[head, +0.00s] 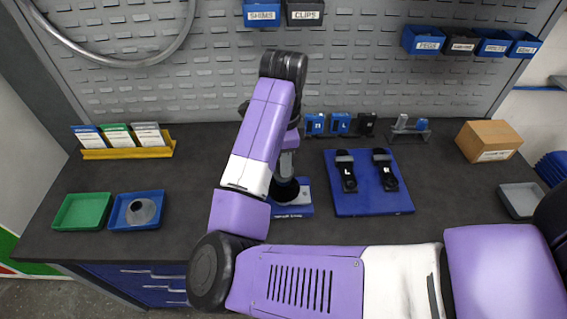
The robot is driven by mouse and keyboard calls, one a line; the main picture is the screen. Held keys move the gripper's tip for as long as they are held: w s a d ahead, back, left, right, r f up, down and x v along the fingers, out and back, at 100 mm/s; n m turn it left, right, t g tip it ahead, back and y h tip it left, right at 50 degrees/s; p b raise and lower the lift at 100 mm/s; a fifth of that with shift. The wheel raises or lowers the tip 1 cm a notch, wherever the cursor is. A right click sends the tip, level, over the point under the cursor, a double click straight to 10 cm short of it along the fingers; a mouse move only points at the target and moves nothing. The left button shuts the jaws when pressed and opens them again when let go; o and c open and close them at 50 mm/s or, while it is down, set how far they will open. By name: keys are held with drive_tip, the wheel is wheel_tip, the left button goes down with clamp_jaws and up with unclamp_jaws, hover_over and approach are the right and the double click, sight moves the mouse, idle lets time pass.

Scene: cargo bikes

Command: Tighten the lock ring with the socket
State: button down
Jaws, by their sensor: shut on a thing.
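My gripper (287,160) points down at the middle of the bench, partly hidden behind my own purple arm link. It is shut on what looks like the socket, a dark upright tool whose wide black lower end (286,190) is over a blue block (297,210) with a white label. I cannot tell whether the socket touches the block or something on it. The lock ring cannot be made out; the area under the socket is hidden.
A green tray (62,222) and a blue tray (117,224) holding a grey round part (140,211) stand at left. A blue board (375,206) bears two black parts marked L and R. A cardboard box (490,140) and grey tray (520,200) stand at right.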

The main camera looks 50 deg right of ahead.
drive_tip(key=shift+n+p, duration=0.3)
drive_tip(key=shift+p, duration=0.05)
drive_tip(key=shift+f+b, duration=0.7)
drive_tip(key=shift+f, duration=0.3)
idle(1.1)
drive_tip(key=c, duration=1.8)
unclamp_jaws()
clamp_jaws()
